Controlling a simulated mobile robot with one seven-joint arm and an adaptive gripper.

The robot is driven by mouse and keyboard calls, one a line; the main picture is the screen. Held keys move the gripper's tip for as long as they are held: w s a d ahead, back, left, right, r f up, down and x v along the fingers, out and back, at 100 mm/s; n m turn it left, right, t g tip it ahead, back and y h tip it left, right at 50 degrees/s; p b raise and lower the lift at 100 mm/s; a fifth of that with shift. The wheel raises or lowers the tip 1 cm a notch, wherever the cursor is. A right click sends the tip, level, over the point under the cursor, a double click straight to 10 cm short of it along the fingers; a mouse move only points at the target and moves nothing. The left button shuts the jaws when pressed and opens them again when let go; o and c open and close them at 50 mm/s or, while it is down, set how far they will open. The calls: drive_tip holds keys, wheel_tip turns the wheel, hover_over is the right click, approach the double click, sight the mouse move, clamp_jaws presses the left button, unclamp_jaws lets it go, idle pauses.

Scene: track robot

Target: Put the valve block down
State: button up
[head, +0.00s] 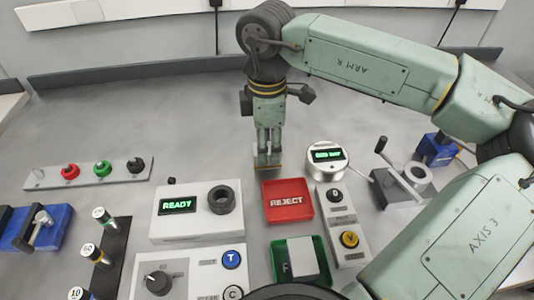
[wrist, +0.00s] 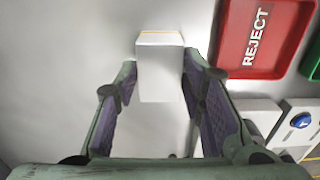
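A pale grey valve block (wrist: 160,68) with a thin orange line near its far edge is between the two fingers of my gripper (wrist: 159,78) in the wrist view. Both fingers meet its sides. In the head view my gripper (head: 268,152) points down over the bare bench behind the red tray, with the block mostly hidden at its fingertips. I cannot tell whether the block's underside touches the bench. The red REJECT tray (head: 288,213) is empty; it also shows in the wrist view (wrist: 240,60). The green tray (head: 282,277) has another pale block (head: 302,258) in it.
A box with a READY display (head: 178,207) stands front left of my gripper. A round gauge (head: 327,158) and a lever fixture (head: 400,187) stand to the right. A strip of coloured knobs (head: 88,172) lies left. The bench behind and left of my gripper is clear.

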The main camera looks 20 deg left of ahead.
clamp_jaws()
idle(0.4)
wheel_tip(320, 180, up, 18)
drive_tip(key=b, duration=0.1)
drive_tip(key=shift+b, duration=0.3)
